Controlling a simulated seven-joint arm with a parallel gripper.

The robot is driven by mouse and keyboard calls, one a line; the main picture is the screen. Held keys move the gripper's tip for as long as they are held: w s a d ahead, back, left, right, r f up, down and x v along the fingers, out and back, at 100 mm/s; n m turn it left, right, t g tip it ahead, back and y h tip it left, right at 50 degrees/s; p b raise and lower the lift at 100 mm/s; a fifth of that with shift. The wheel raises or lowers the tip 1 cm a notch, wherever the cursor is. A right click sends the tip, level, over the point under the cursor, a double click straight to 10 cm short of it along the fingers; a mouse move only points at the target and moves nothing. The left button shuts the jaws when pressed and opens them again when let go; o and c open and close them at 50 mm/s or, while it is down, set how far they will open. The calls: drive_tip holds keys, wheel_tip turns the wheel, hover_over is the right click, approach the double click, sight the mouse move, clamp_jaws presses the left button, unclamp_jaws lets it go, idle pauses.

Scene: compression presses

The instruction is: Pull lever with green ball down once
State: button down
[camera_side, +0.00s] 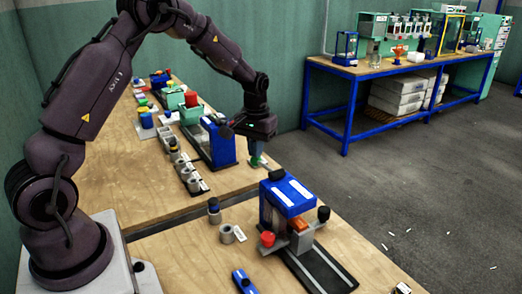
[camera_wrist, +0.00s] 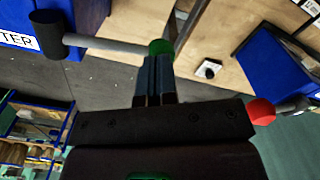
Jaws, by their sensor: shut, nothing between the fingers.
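The green ball (camera_wrist: 160,47) is at the end of a grey lever rod (camera_wrist: 105,44) in the wrist view. The rod runs left to a black cylindrical hub (camera_wrist: 48,35) beside a blue press (camera_wrist: 20,32) with a white label. My gripper (camera_wrist: 157,60) is shut and empty, its fingertips right at the green ball and covering its lower edge. I cannot tell whether they touch. In the side view my gripper (camera_side: 256,158) points down between two blue presses, with a green spot by its tips.
The nearer blue press (camera_side: 287,194) has a red ball (camera_side: 267,238) and a black knob (camera_side: 323,213). Another blue press (camera_side: 221,145) stands behind-left of my gripper. A red ball (camera_wrist: 262,112) is right of my gripper in the wrist view. Small grey parts (camera_side: 188,172) line the wooden bench.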

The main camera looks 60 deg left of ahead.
wheel_tip(320, 180, up, 11)
idle(1.3)
drive_tip(key=s+d+r+m+t, duration=0.2)
drive_tip(key=s+d, duration=0.5)
drive_tip(key=s, duration=0.4)
drive_tip(key=s+d+r+m+t, duration=0.3)
drive_tip(key=s+d+r, duration=0.3)
drive_tip(key=s, duration=0.6)
drive_tip(key=shift+s+d+r+m+t, duration=0.25)
drive_tip(key=shift+d+m, duration=0.25)
drive_tip(key=shift+d, duration=0.55)
